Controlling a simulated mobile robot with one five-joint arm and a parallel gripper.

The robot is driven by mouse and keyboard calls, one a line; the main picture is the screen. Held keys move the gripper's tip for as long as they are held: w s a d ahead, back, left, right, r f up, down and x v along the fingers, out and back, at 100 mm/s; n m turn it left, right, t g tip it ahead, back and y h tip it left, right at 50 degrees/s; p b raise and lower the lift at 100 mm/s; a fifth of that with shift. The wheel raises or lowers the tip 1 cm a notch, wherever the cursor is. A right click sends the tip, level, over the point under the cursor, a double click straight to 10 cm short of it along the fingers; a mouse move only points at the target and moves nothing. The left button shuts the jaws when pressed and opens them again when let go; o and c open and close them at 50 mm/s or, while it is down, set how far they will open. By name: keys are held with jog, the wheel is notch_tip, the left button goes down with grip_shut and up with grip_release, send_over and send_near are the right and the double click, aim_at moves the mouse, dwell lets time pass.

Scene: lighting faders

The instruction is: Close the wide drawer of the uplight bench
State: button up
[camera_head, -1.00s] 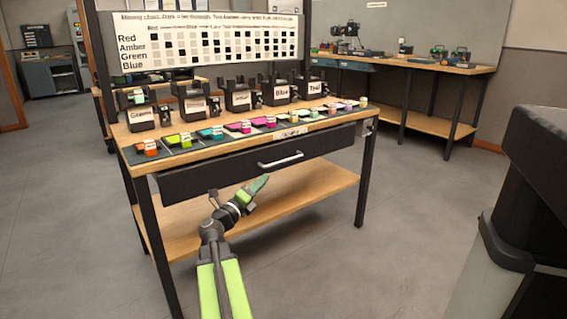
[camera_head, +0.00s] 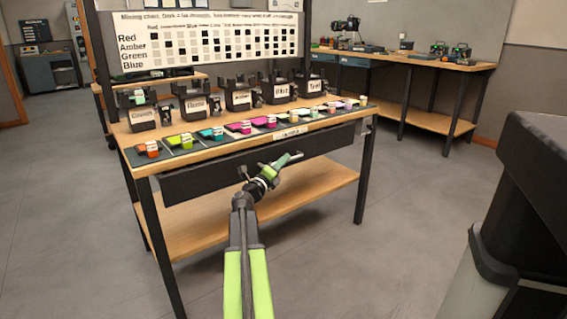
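The uplight bench (camera_head: 255,139) is a wooden-topped table with black legs. Its wide drawer (camera_head: 210,179) is black and lies under the top. The drawer front appears to stand somewhat out from the bench edge. My gripper, with green fingers, is in front of the drawer face, at or very near the handle. I cannot tell whether it touches the handle, or whether the fingers are open or shut.
On the bench top are labelled black lamps (camera_head: 193,104) and a row of coloured pieces on dark pads (camera_head: 181,146). A lower wooden shelf (camera_head: 290,195) lies beneath the drawer. A dark bulky object (camera_head: 530,180) fills the right foreground. The floor between is clear.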

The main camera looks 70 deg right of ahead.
aim_at(276, 158)
grip_shut()
dwell(1.1)
jog(key=w+d, duration=0.2)
jog(key=w, duration=0.1)
jog(key=shift+w+d, duration=0.1)
jog(key=shift+w, duration=0.2)
jog(key=shift+o, duration=0.9)
grip_release()
jog(key=b+v, duration=0.3)
jog(key=v, duration=1.4)
jog(key=shift+b, duration=0.3)
